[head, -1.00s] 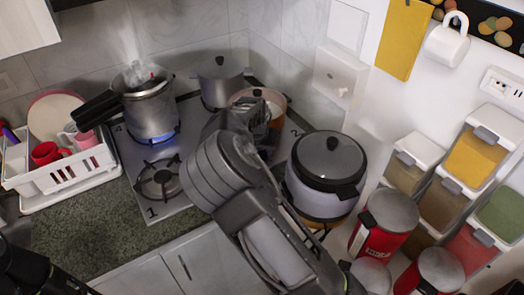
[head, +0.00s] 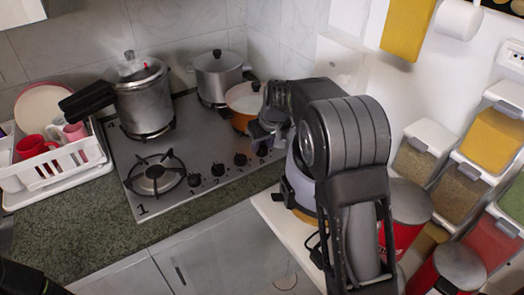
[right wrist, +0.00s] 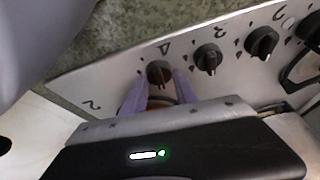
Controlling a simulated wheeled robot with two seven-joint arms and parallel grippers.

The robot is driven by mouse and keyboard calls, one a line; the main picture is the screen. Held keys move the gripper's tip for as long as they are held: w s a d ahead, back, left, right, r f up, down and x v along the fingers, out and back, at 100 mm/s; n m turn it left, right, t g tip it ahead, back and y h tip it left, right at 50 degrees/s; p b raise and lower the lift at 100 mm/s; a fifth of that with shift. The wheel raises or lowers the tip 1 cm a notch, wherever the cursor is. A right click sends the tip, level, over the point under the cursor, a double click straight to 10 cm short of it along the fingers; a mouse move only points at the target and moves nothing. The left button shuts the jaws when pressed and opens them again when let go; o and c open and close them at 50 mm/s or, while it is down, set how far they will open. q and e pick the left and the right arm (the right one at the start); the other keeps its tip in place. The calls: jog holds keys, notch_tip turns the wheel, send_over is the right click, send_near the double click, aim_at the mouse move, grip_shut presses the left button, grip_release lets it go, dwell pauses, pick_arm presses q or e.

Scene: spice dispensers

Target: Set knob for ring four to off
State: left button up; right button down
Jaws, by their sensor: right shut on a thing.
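Several dark knobs sit in a row on the hob's metal panel. The end knob beside the mark that looks like a 4 (right wrist: 158,73) is between the purple fingers of my right gripper (right wrist: 160,90) in the right wrist view, and the gripper is shut on it. In the head view my right gripper (head: 266,128) is at the row's right end, largely hidden by its own arm. The other knobs (head: 217,169) are free. A pressure cooker (head: 145,100) stands on the back-left ring, with no flame visible under it. My left gripper is out of view.
A grey pot (head: 218,78) and an orange pan (head: 243,98) stand at the back right of the hob. The front-left ring (head: 156,175) is bare. A white dish rack (head: 60,165) is at left, spice dispensers (head: 490,140) at right.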

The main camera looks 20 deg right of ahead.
jog(key=shift+d+n+y+b, duration=0.1)
jog(key=shift+n+y+b, duration=0.2)
jog(key=shift+n+b, duration=0.25)
jog(key=c, duration=1)
grip_release()
jog(key=v, duration=0.7)
jog(key=shift+r+b, duration=0.35)
jog(key=shift+s, duration=0.15)
